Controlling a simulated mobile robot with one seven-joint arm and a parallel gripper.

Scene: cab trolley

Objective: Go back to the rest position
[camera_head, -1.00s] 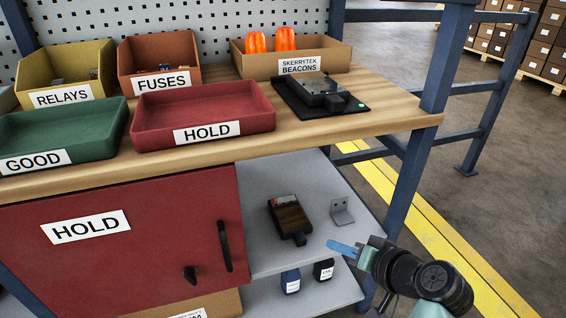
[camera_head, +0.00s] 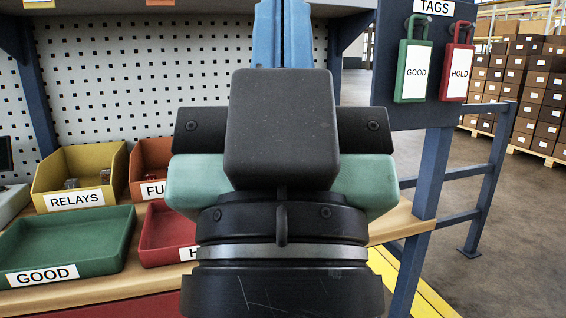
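My gripper (camera_head: 282,35) is raised upright close in front of the camera, in the middle of the view. Its two blue fingers point up and lie side by side with only a thin dark line between them. Nothing shows between them, though their tips run out of the top of the picture. My gripper and wrist hide the middle of the workbench (camera_head: 95,292), including most of the red HOLD tray (camera_head: 165,232) and part of the FUSES bin (camera_head: 150,160).
The green GOOD tray (camera_head: 75,240) and yellow RELAYS bin (camera_head: 80,170) stand at the left of the bench. A green GOOD tag (camera_head: 414,70) and a red HOLD tag (camera_head: 457,70) hang on the TAGS board at upper right. Floor right of the blue rail (camera_head: 485,190) is clear.

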